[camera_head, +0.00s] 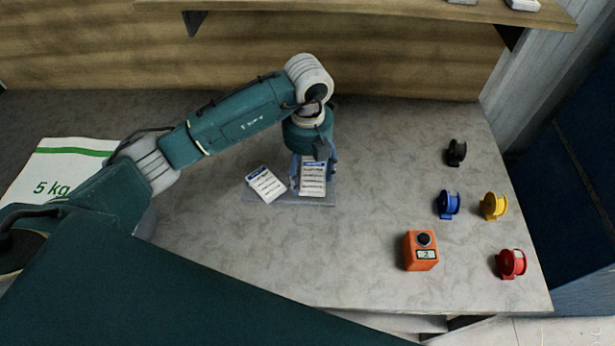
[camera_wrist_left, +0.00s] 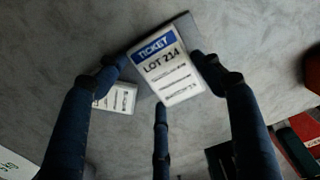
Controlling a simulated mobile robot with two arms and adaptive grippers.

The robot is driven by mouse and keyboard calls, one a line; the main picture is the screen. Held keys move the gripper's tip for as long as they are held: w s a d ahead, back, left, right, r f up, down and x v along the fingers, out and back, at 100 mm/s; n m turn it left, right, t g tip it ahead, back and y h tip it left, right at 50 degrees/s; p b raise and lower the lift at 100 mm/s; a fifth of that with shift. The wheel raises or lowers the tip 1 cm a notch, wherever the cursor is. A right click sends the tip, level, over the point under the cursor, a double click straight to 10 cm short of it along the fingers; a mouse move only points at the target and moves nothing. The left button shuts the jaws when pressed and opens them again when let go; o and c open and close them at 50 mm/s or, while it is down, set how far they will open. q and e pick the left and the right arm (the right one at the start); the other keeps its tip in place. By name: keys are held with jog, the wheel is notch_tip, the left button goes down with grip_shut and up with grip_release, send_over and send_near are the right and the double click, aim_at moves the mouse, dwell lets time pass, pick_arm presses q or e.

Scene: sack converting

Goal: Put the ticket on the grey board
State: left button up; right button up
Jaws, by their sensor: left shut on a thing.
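The ticket (camera_head: 313,178) is a white card with a blue header. In the left wrist view the ticket (camera_wrist_left: 166,68) reads "TICKET LOT 214" and sits between my fingers. My left gripper (camera_head: 312,165) points down and is shut on it. The grey board (camera_head: 290,202) is a thin flat plate on the table, under and around the gripper. The ticket overlaps the board's right part; I cannot tell whether it touches it. A second white card (camera_head: 266,184) lies tilted at the board's left part. It is partly hidden behind a finger in the left wrist view (camera_wrist_left: 122,98).
An orange box with a black knob (camera_head: 421,252) stands to the right. Black (camera_head: 456,152), blue (camera_head: 447,205), yellow (camera_head: 494,206) and red (camera_head: 511,264) spools are at the table's right side. A sack marked 5 kg (camera_head: 50,178) lies at left. A shelf (camera_head: 400,8) overhangs the back.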

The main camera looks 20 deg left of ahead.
aim_at(308, 176)
pick_arm(q)
notch_tip(308, 176, down, 3)
jog(key=shift+f, duration=0.1)
jog(key=shift+f, duration=0.2)
jog(key=o, duration=1.2)
jog(key=shift+c, duration=0.2)
